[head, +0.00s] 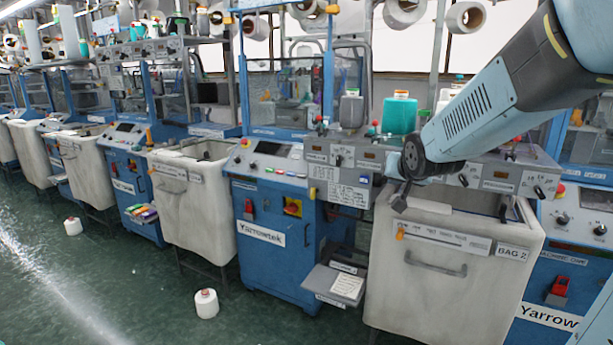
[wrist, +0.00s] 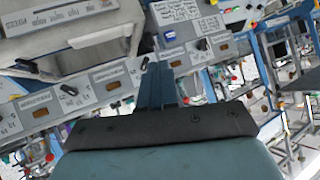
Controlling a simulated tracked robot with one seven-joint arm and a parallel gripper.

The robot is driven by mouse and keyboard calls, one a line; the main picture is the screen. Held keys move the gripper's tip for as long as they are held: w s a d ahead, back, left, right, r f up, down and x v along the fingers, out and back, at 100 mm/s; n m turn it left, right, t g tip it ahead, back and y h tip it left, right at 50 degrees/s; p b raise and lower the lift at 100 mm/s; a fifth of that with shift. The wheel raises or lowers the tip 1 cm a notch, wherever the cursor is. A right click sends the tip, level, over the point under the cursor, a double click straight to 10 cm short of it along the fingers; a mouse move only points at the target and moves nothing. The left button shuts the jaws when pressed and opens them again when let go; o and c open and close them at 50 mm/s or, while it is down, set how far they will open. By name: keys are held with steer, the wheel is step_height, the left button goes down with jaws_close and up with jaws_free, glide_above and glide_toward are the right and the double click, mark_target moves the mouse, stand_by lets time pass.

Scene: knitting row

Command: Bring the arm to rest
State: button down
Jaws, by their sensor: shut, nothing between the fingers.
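My arm reaches in from the upper right of the head view. Its dark wrist ends in my gripper (head: 400,203), which is small and dark there and hangs over the left part of the open white bin marked BAG 2 (head: 440,272). The fingers look shut and hold nothing. I cannot tell how far above the bin's rim they are. In the wrist view, the broad dark and teal band at the bottom is part of my own arm's end.
A grey control panel (head: 347,160) with knobs runs behind the bin, with a teal yarn cone (head: 399,114) above it. A blue Yarrowtek machine (head: 275,235) stands to the left. A white cone (head: 206,303) stands on the green floor (head: 110,290), which is largely clear.

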steer(key=s+d+n+g, duration=0.2)
steer(key=s+g, duration=0.3)
steer(key=s, duration=2.2)
steer(key=shift+r+n+g, duration=0.25)
steer(key=shift+n+g, duration=0.05)
steer(key=shift+g, duration=0.1)
